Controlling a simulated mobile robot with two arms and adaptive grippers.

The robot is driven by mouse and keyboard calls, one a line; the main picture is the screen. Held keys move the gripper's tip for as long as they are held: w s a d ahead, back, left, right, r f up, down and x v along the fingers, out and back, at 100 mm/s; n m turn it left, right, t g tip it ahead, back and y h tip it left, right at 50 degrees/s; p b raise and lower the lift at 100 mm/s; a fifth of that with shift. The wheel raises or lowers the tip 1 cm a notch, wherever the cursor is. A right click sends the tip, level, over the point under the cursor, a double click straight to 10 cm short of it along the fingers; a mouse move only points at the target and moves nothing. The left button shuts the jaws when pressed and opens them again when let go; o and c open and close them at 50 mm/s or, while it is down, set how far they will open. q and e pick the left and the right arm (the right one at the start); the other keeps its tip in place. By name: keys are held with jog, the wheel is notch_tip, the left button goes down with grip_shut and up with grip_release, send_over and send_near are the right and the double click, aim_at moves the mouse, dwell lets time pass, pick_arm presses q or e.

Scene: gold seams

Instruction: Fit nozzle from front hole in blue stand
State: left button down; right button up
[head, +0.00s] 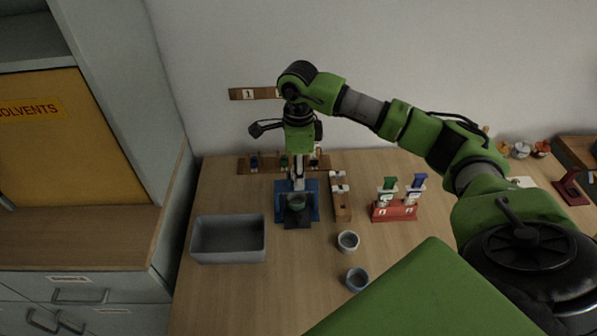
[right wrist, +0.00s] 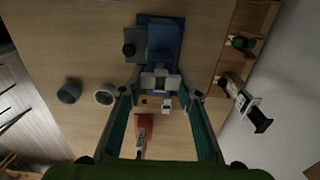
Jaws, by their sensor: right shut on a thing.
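My right gripper (head: 298,182) points down over the blue stand (head: 312,203), which stands near the back of the table. The stand also shows in the right wrist view (right wrist: 163,42), with a dark square part beside it. In the right wrist view my right gripper (right wrist: 167,88) is shut on a small pale grey piece (right wrist: 160,81), which looks like the nozzle, at the stand's edge. I cannot tell whether it is seated. The wooden block (head: 342,207) is just right of the stand, with pale pieces in its rear holes and none seen at its front. My left gripper is not in view.
A grey bin (head: 229,257) is at left. Two small cups (head: 348,241) (head: 357,279) stand in front of the block. A red rack (head: 394,212) holds green and blue syringes at right. A wooden rack (head: 245,166) is behind the stand. The front left table is clear.

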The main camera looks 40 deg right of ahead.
jog(key=shift+f+b, duration=1.5)
jog(key=shift+f, duration=0.2)
dwell(0.7)
dwell(0.4)
jog(key=o, duration=0.8)
jog(key=shift+r+p, duration=1.55)
jog(key=shift+r, duration=0.95)
